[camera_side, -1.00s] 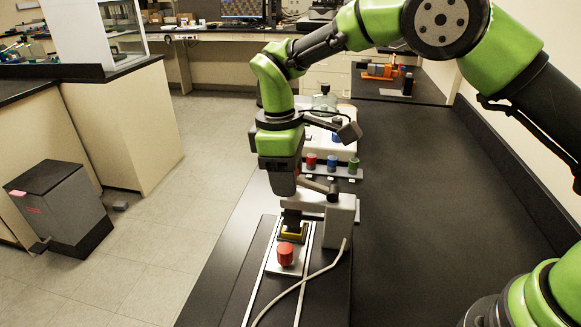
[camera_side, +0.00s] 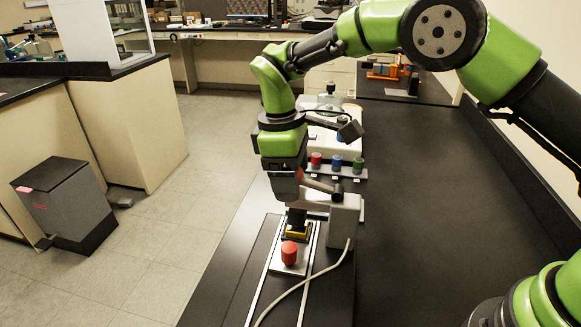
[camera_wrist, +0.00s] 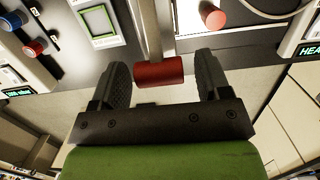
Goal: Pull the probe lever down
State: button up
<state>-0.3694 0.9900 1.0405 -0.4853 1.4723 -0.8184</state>
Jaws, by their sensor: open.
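The probe lever (camera_side: 321,186) is a grey rod on the side of the grey profiler (camera_side: 345,222) in the side view. Its red cylindrical grip (camera_wrist: 159,72) shows in the wrist view at the end of a pale bar. My gripper (camera_wrist: 163,76) is open, with a dark finger on each side of the red grip. Gaps show on both sides, so neither finger appears to touch it. In the side view my gripper (camera_side: 286,184) points down beside the lever's free end; its fingers are hard to make out there.
A red knob (camera_side: 289,253) stands on the metal stage plate in front of the profiler, by a yellow-edged sample holder (camera_side: 297,232). A pale cable (camera_side: 309,281) runs forward. Several coloured knobs (camera_side: 337,162) sit behind. The black bench (camera_side: 430,200) is clear on the right.

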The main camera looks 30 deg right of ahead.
notch_tip(320, 180, up, 10)
jog(key=a, duration=0.1)
jog(key=shift+w, duration=0.45)
jog(key=shift+f, duration=0.15)
jog(key=shift+r, duration=0.2)
jog(key=c, duration=0.3)
jog(key=shift+t+y, duration=0.5)
jog(key=r, duration=0.4)
jog(key=s+d+r, duration=0.1)
jog(key=r, duration=0.1)
jog(key=shift+r, duration=0.15)
grip_shut()
notch_tip(320, 180, down, 14)
jog(key=shift+s+r, duration=0.1)
jog(key=shift+r, duration=0.15)
